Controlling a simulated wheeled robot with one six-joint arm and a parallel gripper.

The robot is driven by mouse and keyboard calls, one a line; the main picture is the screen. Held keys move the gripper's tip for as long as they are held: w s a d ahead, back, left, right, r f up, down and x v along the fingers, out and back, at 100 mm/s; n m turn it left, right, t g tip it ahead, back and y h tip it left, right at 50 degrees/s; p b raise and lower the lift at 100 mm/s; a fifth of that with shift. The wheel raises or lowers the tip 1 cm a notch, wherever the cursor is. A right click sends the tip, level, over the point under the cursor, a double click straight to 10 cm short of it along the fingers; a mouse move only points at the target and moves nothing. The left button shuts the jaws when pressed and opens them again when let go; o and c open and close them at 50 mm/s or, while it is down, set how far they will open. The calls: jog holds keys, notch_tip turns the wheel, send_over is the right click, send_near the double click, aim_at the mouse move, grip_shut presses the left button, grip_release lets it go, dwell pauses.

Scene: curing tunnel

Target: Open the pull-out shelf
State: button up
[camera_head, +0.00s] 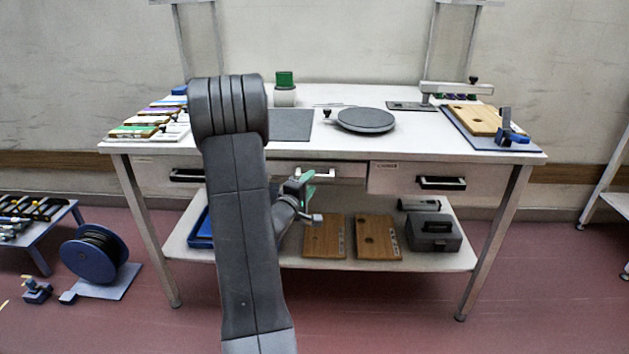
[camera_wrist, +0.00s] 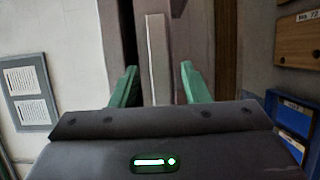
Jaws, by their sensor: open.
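The pull-out shelf front (camera_head: 345,171) is in the middle under the white tabletop, between two drawers. It has a pale bar handle (camera_head: 322,173). It looks pushed in under the tabletop, though my arm hides its left part. My gripper (camera_head: 303,181) is at the left part of that handle, below the table's front edge. In the wrist view my gripper's green fingers (camera_wrist: 158,85) are open. A pale bar (camera_wrist: 158,58), seemingly the handle, stands upright in that picture between the fingers. I cannot tell whether either finger touches it.
Drawers with black handles flank it, the left drawer (camera_head: 152,175) and the right drawer (camera_head: 405,177). The lower shelf (camera_head: 290,263) holds wooden boards (camera_head: 376,238) and a grey box (camera_head: 433,234). A blue cable reel (camera_head: 93,255) stands left. The floor before the table is clear.

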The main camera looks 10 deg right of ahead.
aim_at(314, 179)
jog(key=shift+x, duration=2.05)
grip_shut()
